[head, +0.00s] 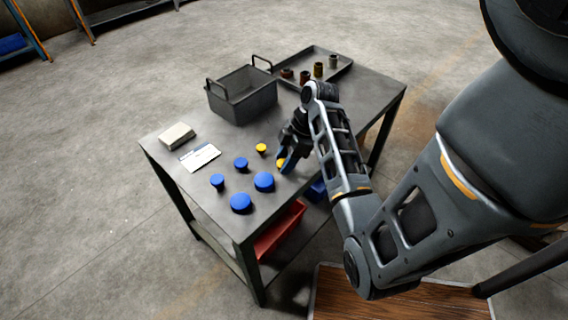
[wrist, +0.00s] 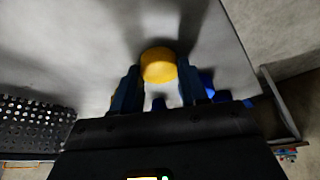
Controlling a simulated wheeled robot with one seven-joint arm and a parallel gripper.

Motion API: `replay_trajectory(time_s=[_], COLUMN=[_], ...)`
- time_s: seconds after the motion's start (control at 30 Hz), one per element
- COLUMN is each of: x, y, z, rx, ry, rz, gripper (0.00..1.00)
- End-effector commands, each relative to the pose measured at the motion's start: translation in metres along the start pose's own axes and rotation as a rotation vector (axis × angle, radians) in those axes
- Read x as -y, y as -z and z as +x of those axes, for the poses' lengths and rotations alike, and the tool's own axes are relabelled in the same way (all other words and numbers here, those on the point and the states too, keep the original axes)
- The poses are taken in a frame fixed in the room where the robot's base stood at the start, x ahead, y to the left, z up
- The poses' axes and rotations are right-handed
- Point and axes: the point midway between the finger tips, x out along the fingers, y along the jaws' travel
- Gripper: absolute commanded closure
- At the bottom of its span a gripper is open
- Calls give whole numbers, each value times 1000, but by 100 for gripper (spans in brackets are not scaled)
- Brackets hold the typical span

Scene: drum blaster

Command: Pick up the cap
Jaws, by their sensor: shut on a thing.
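A yellow cap (wrist: 158,66) sits between the two blue fingertips of my gripper (wrist: 158,84) in the wrist view. My gripper is shut on it. In the head view my gripper (head: 284,162) is low over the table's right front part, with a little of the yellow cap (head: 280,163) showing beside a finger. I cannot tell whether the cap is clear of the tabletop. A second yellow cap (head: 261,148) stands on the table to the left of my gripper.
The grey metal table (head: 180,160) also carries a dark bin (head: 243,100) with handles, a tray (head: 345,66) holding several small parts, a white card (head: 200,157) and a pale box (head: 176,136). A red bin (head: 279,230) is on the lower shelf.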

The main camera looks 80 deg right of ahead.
Motion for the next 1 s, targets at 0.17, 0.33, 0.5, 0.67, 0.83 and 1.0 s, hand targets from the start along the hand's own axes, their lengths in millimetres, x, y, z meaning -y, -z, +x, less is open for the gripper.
replay_trajectory(time_s=[0.17,0.33,0.5,0.67,0.83,1.0], x=[0,0,-1,-1,-7,-19], y=[0,0,3,10,6,-15], z=[0,0,-6,-22,-52,-93], rx=[0,0,0,-1,-1,-1], ry=[0,0,-2,-3,-5,-1], rz=[0,0,-1,-3,3,5], gripper=[85,86,86,86,86,86])
